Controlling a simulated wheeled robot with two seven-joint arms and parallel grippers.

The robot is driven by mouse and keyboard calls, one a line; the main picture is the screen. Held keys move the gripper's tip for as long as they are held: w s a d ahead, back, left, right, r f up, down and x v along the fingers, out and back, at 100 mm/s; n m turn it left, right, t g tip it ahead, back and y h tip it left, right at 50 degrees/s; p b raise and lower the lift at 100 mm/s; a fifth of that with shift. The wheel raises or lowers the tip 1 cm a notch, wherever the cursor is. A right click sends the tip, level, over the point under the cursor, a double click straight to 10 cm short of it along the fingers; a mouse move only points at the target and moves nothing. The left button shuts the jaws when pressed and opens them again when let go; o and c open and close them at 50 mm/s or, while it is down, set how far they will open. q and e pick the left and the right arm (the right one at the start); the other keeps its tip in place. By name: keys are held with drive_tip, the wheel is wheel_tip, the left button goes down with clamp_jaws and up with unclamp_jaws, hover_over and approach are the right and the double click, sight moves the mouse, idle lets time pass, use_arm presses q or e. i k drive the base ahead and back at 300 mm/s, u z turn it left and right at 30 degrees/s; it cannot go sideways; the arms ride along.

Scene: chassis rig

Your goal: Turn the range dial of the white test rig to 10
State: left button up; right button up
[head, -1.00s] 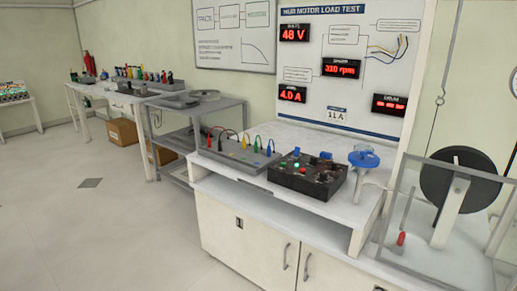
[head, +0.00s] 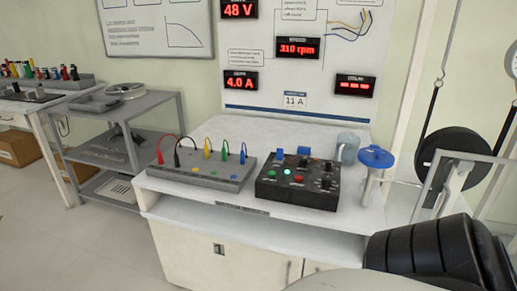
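The white test rig (head: 165,213) stands ahead of me, a bench with an upright panel behind it. A black control box (head: 272,197) sits on its top. The box carries a lit green button, a red button, blue parts at the back and dark knobs (head: 326,184) on its right side. Their labels are too small to read, so I cannot tell which is the range dial or where it points. The panel displays read 48 V, 310 rpm and 4.0 A, and a plate below reads 11 A. Neither gripper shows in the head view.
A grey terminal strip (head: 205,172) with coloured leads lies left of the box. A blue-topped stand (head: 377,157) and a grey-blue mug (head: 347,148) are to its right. A black wheel (head: 452,160) stands behind a clear guard. A dark part of my arm fills the lower right.

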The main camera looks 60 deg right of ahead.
sight(303, 160)
drive_tip(key=z, duration=0.5)
drive_tip(key=i, duration=1.1)
drive_tip(key=z, duration=1)
